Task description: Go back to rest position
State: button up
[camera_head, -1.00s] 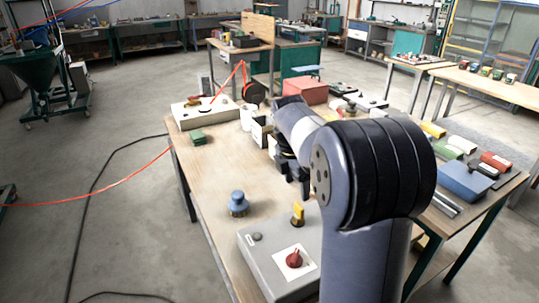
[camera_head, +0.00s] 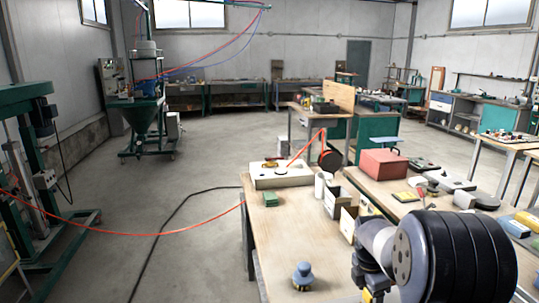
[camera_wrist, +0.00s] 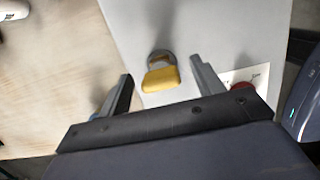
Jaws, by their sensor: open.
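My gripper is open in the wrist view (camera_wrist: 160,90), its two fingers apart with nothing held between them. It hovers above the grey control box (camera_wrist: 235,35). A yellow padlock-like piece (camera_wrist: 161,78) shows on that box, between and beyond the fingers. A red knob (camera_wrist: 241,86) on a white plate is partly hidden by the right finger. In the head view, my dark gripper (camera_head: 372,290) is low at the right, at the bottom edge; its fingertips are cut off. My arm covers part of the workbench (camera_head: 275,245).
A blue-grey knobbed object (camera_head: 303,276) stands on the bench. Small open boxes (camera_head: 345,213), a white cup (camera_head: 321,185), a pale device (camera_head: 281,175) and a red box (camera_head: 383,163) stand further back. A red hose (camera_head: 140,233) crosses at left.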

jog(key=shift+f, duration=0.2)
notch_tip(320, 180, up, 10)
jog(key=a+b, duration=0.1)
jog(key=a, duration=0.1)
jog(key=f, duration=0.3)
jog(key=d+f, duration=0.1)
jog(key=f, duration=0.2)
jog(key=d+f, duration=0.1)
jog(key=f, duration=0.3)
jog(key=shift+s+f, duration=0.1)
notch_tip(320, 180, up, 9)
jog(key=p, duration=0.4)
jog(key=shift+f, duration=0.3)
